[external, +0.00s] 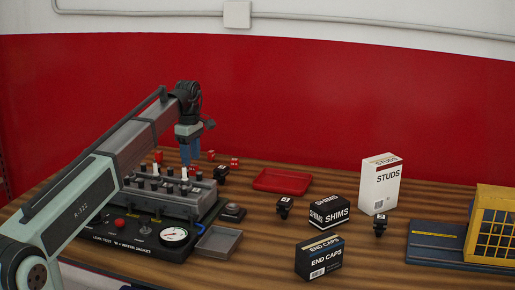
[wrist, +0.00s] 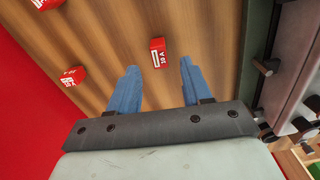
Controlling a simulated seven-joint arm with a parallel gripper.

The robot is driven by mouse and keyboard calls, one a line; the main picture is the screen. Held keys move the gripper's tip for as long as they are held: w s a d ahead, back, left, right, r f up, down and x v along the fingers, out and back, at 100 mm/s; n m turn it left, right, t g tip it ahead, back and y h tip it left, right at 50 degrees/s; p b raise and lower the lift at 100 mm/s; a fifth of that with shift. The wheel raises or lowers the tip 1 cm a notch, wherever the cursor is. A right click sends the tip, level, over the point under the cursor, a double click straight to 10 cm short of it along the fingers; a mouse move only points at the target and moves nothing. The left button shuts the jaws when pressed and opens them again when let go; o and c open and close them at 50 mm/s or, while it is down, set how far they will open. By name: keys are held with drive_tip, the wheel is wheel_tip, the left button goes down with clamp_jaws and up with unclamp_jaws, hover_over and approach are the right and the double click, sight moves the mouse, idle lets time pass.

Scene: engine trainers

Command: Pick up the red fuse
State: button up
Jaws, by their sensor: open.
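A small red fuse (wrist: 158,47) with a white "10 A" label lies on the wooden table in the wrist view, between and just beyond my fingertips. Two more red fuses show there: one at left (wrist: 71,76) and one at the top left edge (wrist: 46,3). In the external view, small red fuses (external: 211,155) (external: 234,162) (external: 193,170) lie behind the engine trainer (external: 165,200). My gripper (wrist: 159,65) has two blue fingers, apart and empty. In the external view my gripper (external: 189,155) points down behind the trainer, near the fuses.
The trainer's grey block (wrist: 285,75) stands close on the right in the wrist view. A red tray (external: 282,181), a grey tray (external: 219,242), a shims box (external: 329,212), an end caps box (external: 319,258) and a studs box (external: 381,183) stand to the right. A red wall rises behind.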

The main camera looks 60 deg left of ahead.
sight(192, 167)
drive_tip(key=f, duration=0.4)
drive_tip(key=shift+w+d+f, duration=0.15)
drive_tip(key=shift+w+d, duration=0.1)
drive_tip(key=shift+d, duration=0.1)
clamp_jaws()
